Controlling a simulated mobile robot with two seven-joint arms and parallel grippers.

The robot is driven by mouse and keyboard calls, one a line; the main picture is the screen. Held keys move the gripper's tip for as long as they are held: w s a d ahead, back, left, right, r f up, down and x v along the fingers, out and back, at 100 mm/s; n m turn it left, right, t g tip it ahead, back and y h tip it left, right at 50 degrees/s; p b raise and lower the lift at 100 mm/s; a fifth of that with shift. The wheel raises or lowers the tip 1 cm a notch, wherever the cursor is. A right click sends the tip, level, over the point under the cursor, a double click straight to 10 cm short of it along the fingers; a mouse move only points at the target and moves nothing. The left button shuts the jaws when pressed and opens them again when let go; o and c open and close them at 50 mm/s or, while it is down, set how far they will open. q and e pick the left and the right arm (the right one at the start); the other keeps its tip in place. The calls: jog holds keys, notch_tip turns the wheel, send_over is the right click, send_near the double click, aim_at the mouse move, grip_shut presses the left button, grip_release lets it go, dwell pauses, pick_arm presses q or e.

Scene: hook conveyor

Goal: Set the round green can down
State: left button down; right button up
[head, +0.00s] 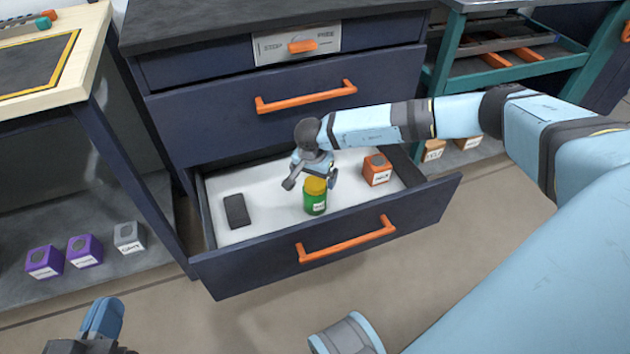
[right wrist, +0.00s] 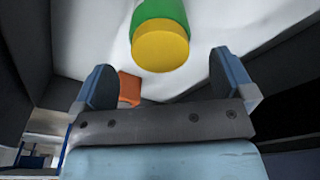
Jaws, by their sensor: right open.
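The round green can (head: 315,198) with a yellow lid stands upright in the open drawer, on its white floor (head: 265,222). My right gripper (head: 311,183) is at the can's top, with its fingers spread to either side of it in the head view. In the right wrist view the can (right wrist: 160,35) lies ahead of the open fingers (right wrist: 165,80), with white floor showing around it, and neither finger touches it. My left gripper (head: 100,325) is at the bottom left edge of the head view, partly cut off, and its jaw opening is unclear.
An orange box (head: 377,170) stands in the drawer right of the can, and a dark flat block (head: 237,211) lies to the left. The drawer front (head: 330,250) has an orange handle. Purple boxes (head: 84,250) and a grey box (head: 129,237) stand on the left lower shelf.

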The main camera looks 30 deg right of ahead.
jog(key=r, duration=0.1)
jog(key=r+p, duration=0.1)
jog(key=r, duration=0.3)
jog(key=shift+s+a, duration=0.15)
jog(key=shift+a, duration=0.1)
pick_arm(q)
jog(key=shift+s+d+r+n+t, duration=0.1)
jog(key=shift+s+r+n+t, duration=0.2)
jog(key=shift+r+n, duration=0.3)
pick_arm(e)
jog(key=shift+r, duration=0.45)
